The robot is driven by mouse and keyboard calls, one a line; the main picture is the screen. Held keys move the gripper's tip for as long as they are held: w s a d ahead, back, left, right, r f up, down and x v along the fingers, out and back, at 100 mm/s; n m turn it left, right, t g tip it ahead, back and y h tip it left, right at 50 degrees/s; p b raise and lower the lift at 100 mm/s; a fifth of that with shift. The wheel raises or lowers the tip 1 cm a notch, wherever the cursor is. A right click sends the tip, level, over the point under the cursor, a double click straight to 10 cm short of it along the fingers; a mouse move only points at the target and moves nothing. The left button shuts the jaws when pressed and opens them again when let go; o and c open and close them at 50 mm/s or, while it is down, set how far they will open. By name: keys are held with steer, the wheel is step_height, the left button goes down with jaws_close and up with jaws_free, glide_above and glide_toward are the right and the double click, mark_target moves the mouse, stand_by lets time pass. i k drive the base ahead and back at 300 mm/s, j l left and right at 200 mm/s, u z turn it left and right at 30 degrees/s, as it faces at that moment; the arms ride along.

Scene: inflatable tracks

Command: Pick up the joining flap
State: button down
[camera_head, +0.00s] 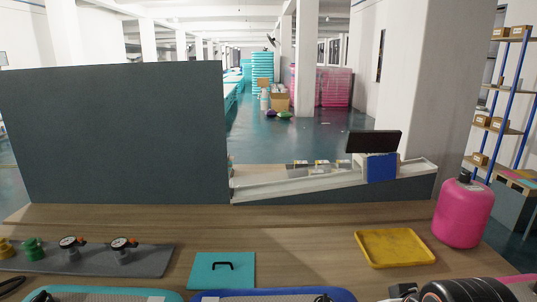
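A flat teal square panel (222,272) with a small black handle (223,265) on top lies on the wooden table, left of centre near the front. It looks like the joining flap, though no label shows. Nothing touches its handle, and bare wood surrounds most of it. My gripper is not recognisable in this view.
A grey board (88,261) with valves and gauges lies to the left. A yellow tray (394,248) and pink canister (464,211) stand to the right. Blue-rimmed (275,296) and black ribbed (468,290) items line the front edge. A dark panel (115,132) rises behind.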

mark_target(210, 271)
steer(key=i+j+u, duration=0.15)
steer(key=u, duration=0.65)
